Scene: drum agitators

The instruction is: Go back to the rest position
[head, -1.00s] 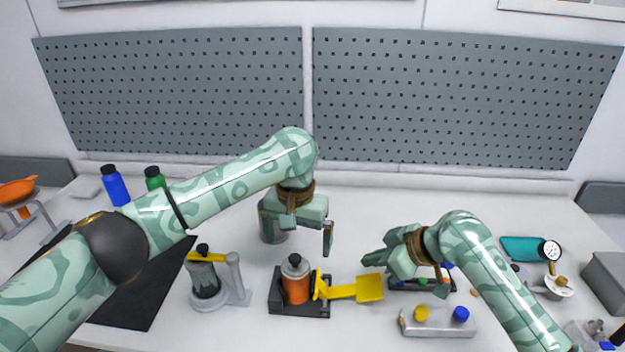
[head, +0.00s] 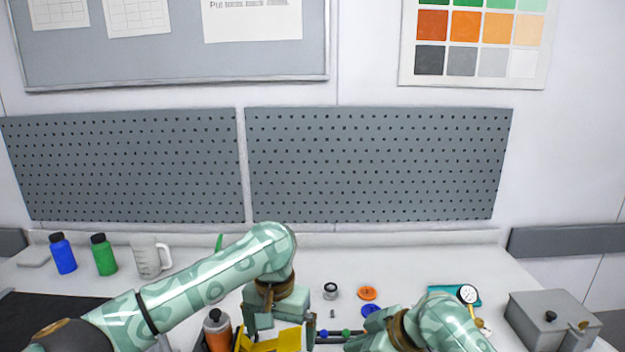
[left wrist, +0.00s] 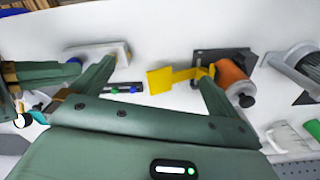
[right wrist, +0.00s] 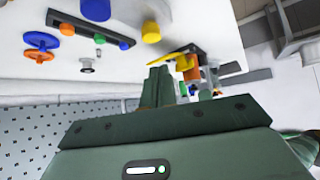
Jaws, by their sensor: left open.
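My left gripper (head: 286,326) is above the bench at the lower middle of the head view. In the left wrist view its two fingers (left wrist: 157,72) are wide apart with nothing held between them. Beyond them lie a yellow paddle (left wrist: 160,80) and an orange canister with a grey lid (left wrist: 232,75). The canister also shows at the bottom of the head view (head: 217,332). My right gripper (right wrist: 158,70) has its fingers together in the right wrist view, with nothing visible between them. In the head view its tips are partly cut off by the lower edge.
Blue (head: 62,254) and green (head: 104,255) bottles and a clear jug (head: 149,257) stand at the back left. Orange (head: 367,293) and blue discs lie mid-bench. A gauge (head: 467,294) and a grey box (head: 550,318) are at right. Pegboards (head: 375,160) line the wall.

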